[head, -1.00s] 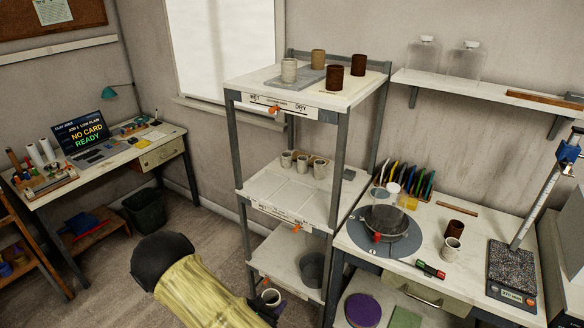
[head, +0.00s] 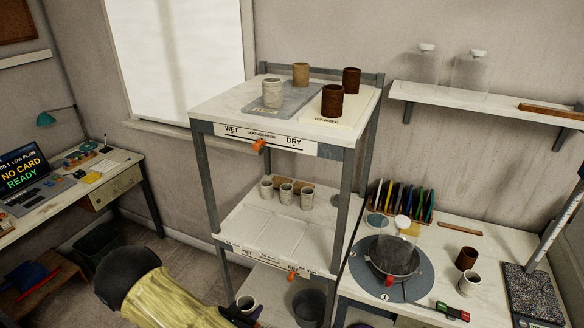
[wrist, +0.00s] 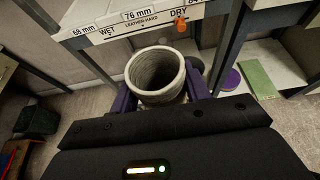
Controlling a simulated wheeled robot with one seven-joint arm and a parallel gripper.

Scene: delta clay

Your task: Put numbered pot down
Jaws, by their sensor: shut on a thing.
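A pale grey ribbed pot (wrist: 155,75) stands upright between the purple fingers of my gripper (wrist: 158,98) in the wrist view, its open mouth facing the camera. My gripper is shut on it. A shelf edge labelled "76 mm", "WET", "LEATHER-HARD" and "DRY" (wrist: 150,18) lies just beyond the pot in the wrist view.
The rack's top shelf (head: 225,105) holds several pots. Its middle shelf (head: 245,228) has small pots at the back and bare pale panels in front. A grey bucket (head: 308,307) stands on the lower shelf. A wheel table (head: 440,240) is at right.

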